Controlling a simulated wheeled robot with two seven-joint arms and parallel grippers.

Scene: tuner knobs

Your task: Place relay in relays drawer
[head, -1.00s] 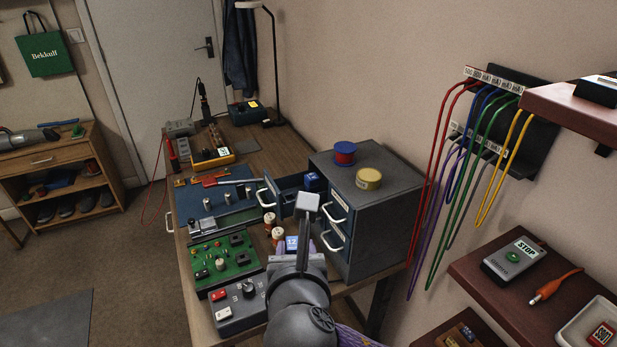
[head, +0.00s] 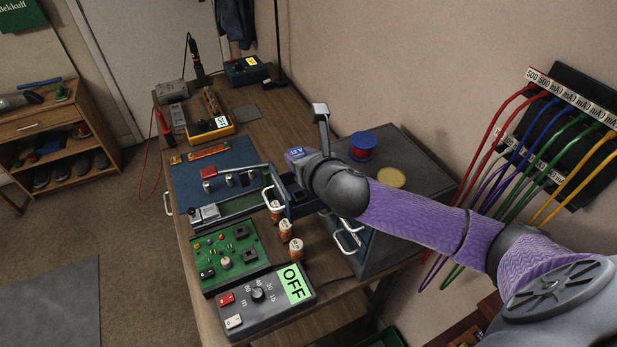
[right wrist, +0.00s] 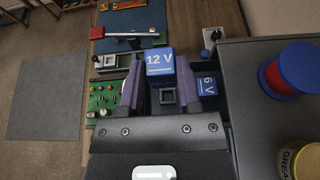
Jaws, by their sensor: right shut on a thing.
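The relay is a blue block marked 12 V (head: 295,154), also in the right wrist view (right wrist: 160,63). My right gripper (head: 301,160) is shut on it, with purple-sided fingers on either side in the right wrist view (right wrist: 163,80). It holds the relay over or at the open upper-left drawer (head: 283,201) of the grey cabinet (head: 422,170). The gripper hides much of the drawer's inside, and I cannot read a drawer label. A blue block marked 6 V (right wrist: 208,86) sits just right of the gripper in the right wrist view. My left gripper is not in view.
A red-blue spool (head: 362,146) and a yellow tin (head: 391,178) stand on the cabinet. Orange-and-white cylinders (head: 295,249) stand before the drawers. A green circuit board (head: 232,257) and a grey box with an OFF sign (head: 293,284) lie at front left.

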